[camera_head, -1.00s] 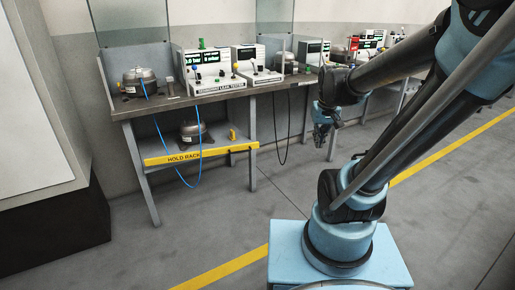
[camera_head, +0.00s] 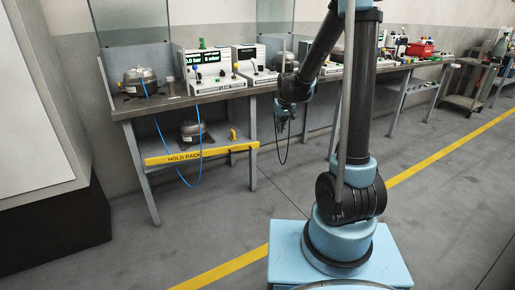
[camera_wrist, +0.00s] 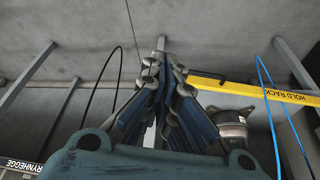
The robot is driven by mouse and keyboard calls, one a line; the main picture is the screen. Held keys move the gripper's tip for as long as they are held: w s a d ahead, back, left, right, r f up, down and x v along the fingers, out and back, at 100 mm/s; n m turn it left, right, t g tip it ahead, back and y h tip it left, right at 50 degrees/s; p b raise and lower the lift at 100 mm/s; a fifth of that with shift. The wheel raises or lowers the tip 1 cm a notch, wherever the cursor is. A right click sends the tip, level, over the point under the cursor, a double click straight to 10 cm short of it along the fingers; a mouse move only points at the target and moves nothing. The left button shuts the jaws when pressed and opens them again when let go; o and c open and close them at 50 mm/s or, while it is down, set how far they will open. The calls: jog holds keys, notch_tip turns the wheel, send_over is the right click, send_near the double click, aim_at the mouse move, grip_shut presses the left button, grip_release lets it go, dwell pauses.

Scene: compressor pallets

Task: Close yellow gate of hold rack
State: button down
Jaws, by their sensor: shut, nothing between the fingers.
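The yellow gate (camera_head: 200,154) marked HOLD RACK is a bar along the front of the lower shelf, under the left workbench. It runs from near the left front leg to the right leg. In the wrist view the gate (camera_wrist: 245,89) runs from the right edge to beside my fingers. A small yellow upright piece (camera_head: 232,134) stands by the gate's right end. A compressor (camera_head: 193,132) sits behind the bar; it also shows in the wrist view (camera_wrist: 230,124). My gripper (camera_head: 281,122) is shut and empty, pointing down, right of the gate's right end and apart from it in the head view.
A blue hose (camera_head: 200,150) loops down in front of the gate. A black cable (camera_head: 279,152) hangs close to my gripper. The workbench top (camera_head: 180,101) carries test units and another compressor (camera_head: 139,80). The floor in front is clear.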

aim_at(258, 145)
jog(key=shift+n, duration=0.5)
jog(key=shift+w+a+f, duration=1.95)
jog(key=shift+w+f, duration=0.55)
jog(key=shift+f, duration=0.75)
jog(key=shift+w+a+f, duration=1.9)
jog(key=shift+w+f, duration=0.55)
jog(key=shift+f, duration=0.8)
jog(key=shift+w+a+f, duration=1.95)
jog(key=shift+w+f, duration=0.55)
jog(key=shift+f, duration=0.75)
